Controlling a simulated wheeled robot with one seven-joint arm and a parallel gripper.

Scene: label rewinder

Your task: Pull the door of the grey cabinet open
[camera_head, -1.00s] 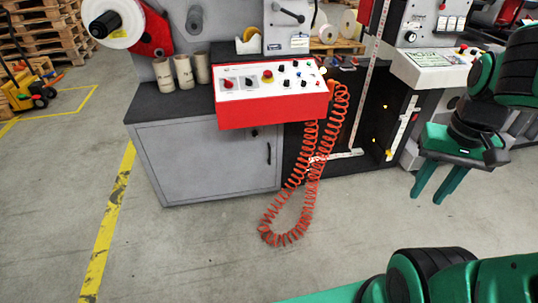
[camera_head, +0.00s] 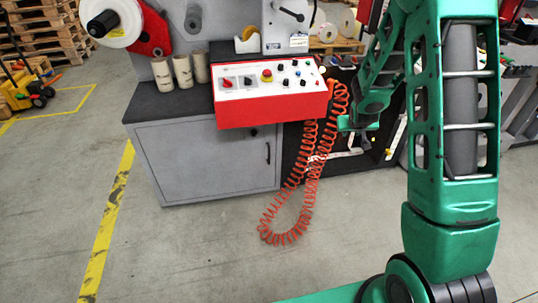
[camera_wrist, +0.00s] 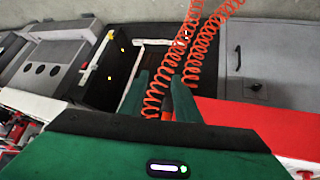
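The grey cabinet (camera_head: 137,128) stands under the dark worktop, and its flat door (camera_head: 210,165) looks shut. The door's black vertical handle (camera_head: 268,153) is near its right edge. In the wrist view the door (camera_wrist: 265,75) is at the upper right, with the handle (camera_wrist: 237,59) on its left side. My gripper (camera_head: 345,123) is to the right of the handle and apart from it, partly hidden by my arm. In the wrist view my gripper (camera_wrist: 162,95) has its two green fingers spread, with the orange coiled cable visible between and beyond them.
An orange coiled cable (camera_head: 285,238) hangs to the floor between the handle and my gripper. A red control box (camera_head: 270,105) juts out above the door's right part. A dark open recess (camera_head: 345,160) lies to the right.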

